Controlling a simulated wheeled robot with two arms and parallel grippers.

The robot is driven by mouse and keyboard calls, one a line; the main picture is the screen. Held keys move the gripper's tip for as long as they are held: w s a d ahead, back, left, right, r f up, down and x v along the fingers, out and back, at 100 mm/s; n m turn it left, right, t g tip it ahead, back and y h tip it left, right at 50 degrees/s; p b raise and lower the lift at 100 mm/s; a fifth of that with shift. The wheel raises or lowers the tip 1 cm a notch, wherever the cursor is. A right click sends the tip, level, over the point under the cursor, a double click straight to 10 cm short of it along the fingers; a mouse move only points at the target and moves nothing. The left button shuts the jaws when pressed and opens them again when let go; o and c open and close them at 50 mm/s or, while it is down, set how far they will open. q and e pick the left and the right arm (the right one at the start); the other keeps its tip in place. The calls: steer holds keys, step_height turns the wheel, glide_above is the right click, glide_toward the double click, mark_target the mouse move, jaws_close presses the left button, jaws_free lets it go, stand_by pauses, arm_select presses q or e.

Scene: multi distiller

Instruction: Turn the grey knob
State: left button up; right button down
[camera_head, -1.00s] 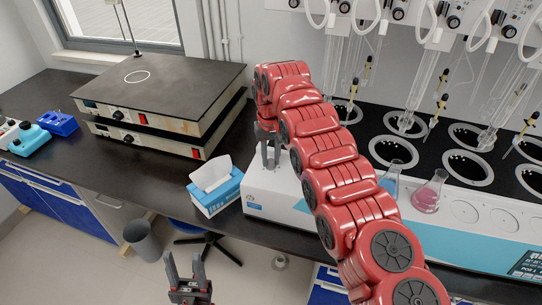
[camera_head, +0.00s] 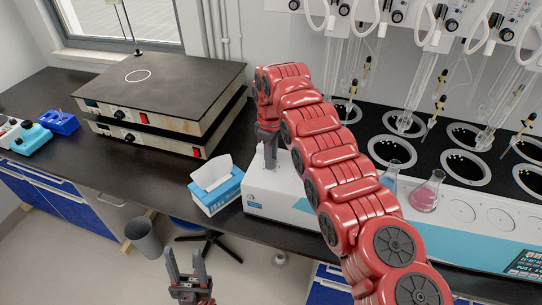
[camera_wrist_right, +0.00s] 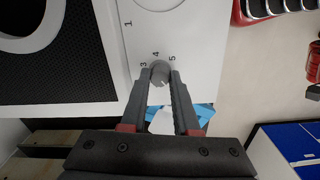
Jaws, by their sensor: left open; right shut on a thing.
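The grey knob (camera_wrist_right: 160,73) sits on the white panel of the distiller (camera_wrist_right: 122,95), with printed numbers 3, 4 and 5 around it. My right gripper (camera_wrist_right: 161,80) is shut on the knob, one finger on each side of it. In the head view my right gripper (camera_head: 270,158) points down at the left end of the distiller's white body (camera_head: 282,195); the knob is hidden there. My left gripper (camera_head: 187,262) is open and empty, low in front of the bench.
A blue tissue box (camera_head: 216,188) stands just left of the distiller. Two flasks with blue (camera_head: 389,178) and pink liquid (camera_head: 426,194) stand on the distiller, right of my right arm. Stacked hotplates (camera_head: 165,95) are at the back left.

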steer(key=shift+n, duration=0.8)
steer(key=c, duration=0.7)
jaws_free()
steer(key=shift+o, duration=0.2)
step_height(320, 180, up, 3)
steer(key=shift+w+a+f, duration=0.1)
steer(key=shift+f, duration=0.05)
step_height(320, 180, up, 3)
steer(key=shift+f+p, duration=0.1)
steer(key=shift+p, duration=1)
step_height(320, 180, up, 12)
steer(key=p, duration=1.2)
